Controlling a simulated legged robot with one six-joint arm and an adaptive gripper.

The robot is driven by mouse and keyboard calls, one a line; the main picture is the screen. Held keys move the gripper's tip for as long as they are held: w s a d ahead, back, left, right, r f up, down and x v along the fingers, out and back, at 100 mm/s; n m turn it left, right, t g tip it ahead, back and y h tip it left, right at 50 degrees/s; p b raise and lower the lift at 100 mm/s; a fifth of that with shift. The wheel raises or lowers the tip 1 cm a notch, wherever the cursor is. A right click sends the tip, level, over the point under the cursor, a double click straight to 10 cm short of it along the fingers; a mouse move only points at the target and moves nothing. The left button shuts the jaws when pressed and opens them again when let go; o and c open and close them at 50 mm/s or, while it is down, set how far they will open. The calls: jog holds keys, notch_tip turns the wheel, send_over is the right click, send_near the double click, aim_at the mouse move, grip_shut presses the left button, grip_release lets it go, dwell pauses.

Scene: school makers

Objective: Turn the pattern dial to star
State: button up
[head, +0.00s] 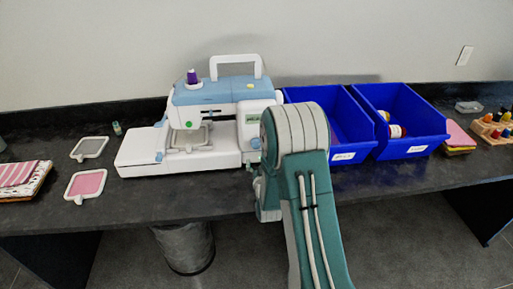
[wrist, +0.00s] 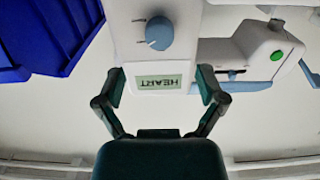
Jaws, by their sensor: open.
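The white and light-blue embroidery machine (head: 215,95) stands on the dark counter. In the wrist view, which shows the machine upside down, its round blue pattern dial (wrist: 159,32) sits on the white front panel. A small greenish display (wrist: 158,82) beside the dial reads HEART, inverted. My gripper (wrist: 160,83) is open and empty. Its two fingers flank the display in the picture, with the dial farther up the picture, beyond the fingertips. I cannot tell whether the fingers touch the panel. In the head view, my arm hides most of the gripper.
Two blue bins (head: 402,145) stand right of the machine, close to my arm; they also show in the wrist view (wrist: 50,35). Hoops with grey (head: 89,148) and pink (head: 86,184) fabric and folded cloth (head: 22,178) lie left. A waste bin (head: 185,247) stands below.

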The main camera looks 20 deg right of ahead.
aim_at(256, 146)
jog(key=x, duration=0.7)
jog(key=shift+w+d, duration=0.1)
jog(key=shift+w, duration=0.15)
jog(key=c, duration=1.1)
